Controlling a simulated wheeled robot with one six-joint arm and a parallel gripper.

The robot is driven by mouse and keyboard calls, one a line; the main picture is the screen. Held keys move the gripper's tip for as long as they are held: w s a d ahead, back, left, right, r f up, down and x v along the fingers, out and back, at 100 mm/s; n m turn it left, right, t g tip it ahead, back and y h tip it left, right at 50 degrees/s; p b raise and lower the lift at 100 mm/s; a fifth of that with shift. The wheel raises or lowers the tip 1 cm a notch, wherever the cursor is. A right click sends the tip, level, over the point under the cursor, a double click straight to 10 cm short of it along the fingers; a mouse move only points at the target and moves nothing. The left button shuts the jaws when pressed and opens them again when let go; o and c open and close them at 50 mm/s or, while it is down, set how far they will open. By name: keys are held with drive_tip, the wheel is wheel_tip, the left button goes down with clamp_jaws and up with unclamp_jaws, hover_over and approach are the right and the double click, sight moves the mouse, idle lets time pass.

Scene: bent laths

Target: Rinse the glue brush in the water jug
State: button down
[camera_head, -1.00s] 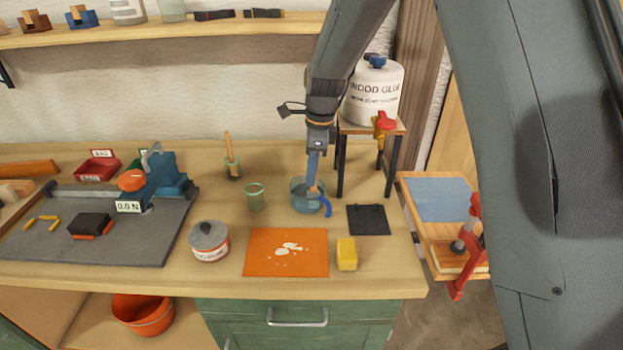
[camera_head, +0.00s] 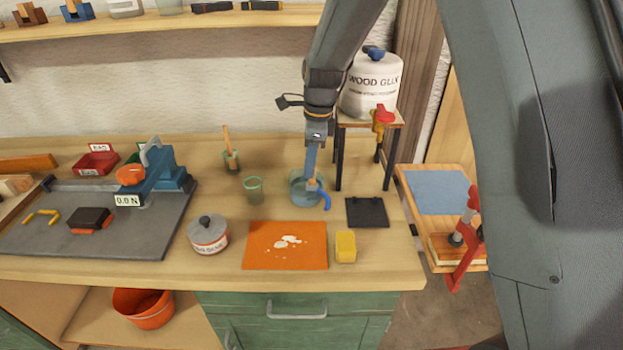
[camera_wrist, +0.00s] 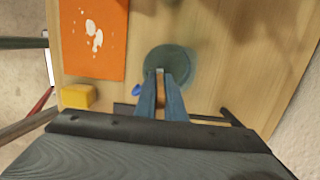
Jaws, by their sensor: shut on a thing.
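The water jug (camera_head: 303,194) is a translucent blue-grey vessel with a bright blue handle, standing on the bench left of the black pad. My gripper (camera_head: 312,176) points down over the jug and is shut on the glue brush (camera_head: 313,184). A tan bit of the brush shows below the fingers, inside the jug's outline; its bristles are hidden. In the wrist view, the jug (camera_wrist: 155,60) lies beyond my fingertips (camera_wrist: 161,74), and a brownish handle (camera_wrist: 160,97) shows between the fingers.
A green glass (camera_head: 253,190) stands close left of the jug. A cup with a wooden stick (camera_head: 231,160) is behind it. A glue-spotted orange mat (camera_head: 270,255), yellow sponge (camera_head: 345,247) and black pad (camera_head: 367,212) lie in front. The glue-container stand (camera_head: 338,165) rises right.

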drive_tip(key=shift+r+p, duration=3.35)
drive_tip(key=shift+r, duration=1.3)
wheel_tip(320, 180, up, 2)
drive_tip(key=shift+p, duration=0.65)
drive_tip(key=shift+r, duration=1)
